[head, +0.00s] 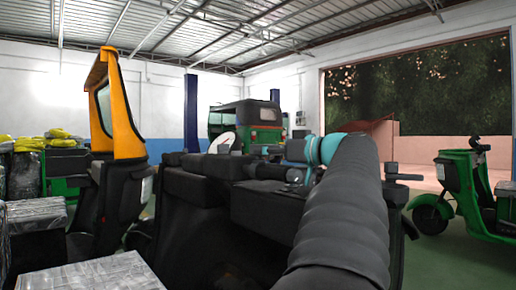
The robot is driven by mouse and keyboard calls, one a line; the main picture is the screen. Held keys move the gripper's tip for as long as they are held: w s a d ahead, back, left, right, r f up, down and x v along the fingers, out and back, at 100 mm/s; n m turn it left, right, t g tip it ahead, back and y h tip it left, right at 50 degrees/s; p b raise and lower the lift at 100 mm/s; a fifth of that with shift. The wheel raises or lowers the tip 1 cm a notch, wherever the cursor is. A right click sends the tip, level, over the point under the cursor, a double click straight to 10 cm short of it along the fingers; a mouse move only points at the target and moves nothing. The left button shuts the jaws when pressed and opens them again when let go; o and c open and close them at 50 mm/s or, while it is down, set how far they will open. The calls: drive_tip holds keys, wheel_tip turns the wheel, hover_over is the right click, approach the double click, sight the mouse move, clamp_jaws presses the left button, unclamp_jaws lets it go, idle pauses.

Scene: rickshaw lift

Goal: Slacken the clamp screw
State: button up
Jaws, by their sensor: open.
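I cannot make out the clamp screw in the head view. A dark bulky body (190,200) fills the middle, with a black block (262,205) on its right part. My arm, in a dark ribbed sleeve with teal joints, reaches up from the bottom across this block. The jaws of my gripper cannot be made out; the arm and dark parts near the teal joints cover that spot. A short dark bar (268,172) lies just left of the teal joints, and a dark grip-like piece (404,177) shows right of the arm.
A yellow-orange framed panel (128,120) stands upright at left, near wrapped grey boxes (95,277). A green rickshaw (245,122) is parked behind. A green scooter-like front end (465,195) stands at right, with open floor (450,262) before it.

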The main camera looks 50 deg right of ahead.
drive_tip(key=shift+w+a, duration=0.15)
drive_tip(key=shift+w, duration=0.95)
clamp_jaws()
drive_tip(key=shift+n+y, duration=0.3)
drive_tip(key=shift+y, duration=0.2)
drive_tip(key=n+g+y+p, duration=0.1)
drive_tip(key=n+g+y, duration=0.1)
drive_tip(key=y, duration=0.3)
drive_tip(key=shift+n+p, duration=0.4)
drive_tip(key=shift+n, duration=0.3)
drive_tip(key=shift+n+g+y, duration=1.5)
drive_tip(key=shift+n+y, duration=0.1)
drive_tip(key=shift+y, duration=0.4)
